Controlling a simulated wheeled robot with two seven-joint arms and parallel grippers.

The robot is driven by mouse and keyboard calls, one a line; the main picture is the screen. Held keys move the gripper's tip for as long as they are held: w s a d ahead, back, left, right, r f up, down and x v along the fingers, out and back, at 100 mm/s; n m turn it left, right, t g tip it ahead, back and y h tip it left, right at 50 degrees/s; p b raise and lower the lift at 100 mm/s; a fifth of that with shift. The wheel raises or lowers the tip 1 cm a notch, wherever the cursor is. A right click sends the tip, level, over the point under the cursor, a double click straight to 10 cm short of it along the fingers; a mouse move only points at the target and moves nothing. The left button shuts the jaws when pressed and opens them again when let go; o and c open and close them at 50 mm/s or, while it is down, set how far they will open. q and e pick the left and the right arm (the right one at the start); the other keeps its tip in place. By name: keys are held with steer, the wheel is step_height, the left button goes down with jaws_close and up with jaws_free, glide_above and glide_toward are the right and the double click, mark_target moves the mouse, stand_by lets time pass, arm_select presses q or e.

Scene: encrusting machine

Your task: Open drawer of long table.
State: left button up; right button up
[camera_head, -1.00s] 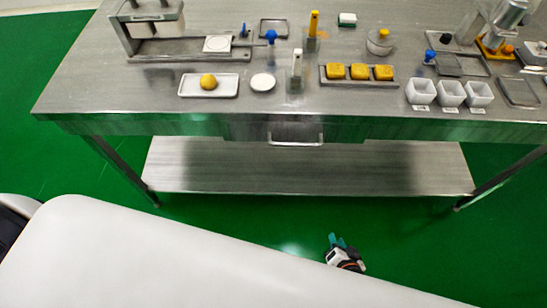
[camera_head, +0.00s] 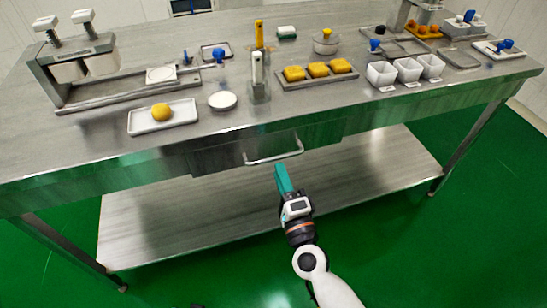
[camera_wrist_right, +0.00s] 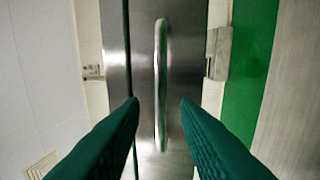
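The long table (camera_head: 110,165) is steel, and its drawer (camera_head: 220,157) sits under the front edge, looking closed. A bar handle (camera_head: 273,157) is on the drawer front. In the right wrist view the handle (camera_wrist_right: 160,80) runs vertically, between my finger lines and ahead of them. My right gripper (camera_head: 282,178) has teal fingers and is just below and in front of the handle. In the right wrist view my right gripper (camera_wrist_right: 160,104) is open and empty. Whether it touches the handle cannot be told. My left gripper is not in view.
The tabletop holds a twin-hopper device (camera_head: 82,62), a tray with a yellow ball (camera_head: 161,112), a tray of yellow blocks (camera_head: 318,70) and white cups (camera_head: 407,70). A lower shelf (camera_head: 150,235) spans below the drawer. Green floor in front is open.

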mark_target(274, 157)
steer(key=x, duration=0.5)
steer(key=shift+w+a, duration=0.1)
steer(key=shift+w, duration=0.1)
jaws_close()
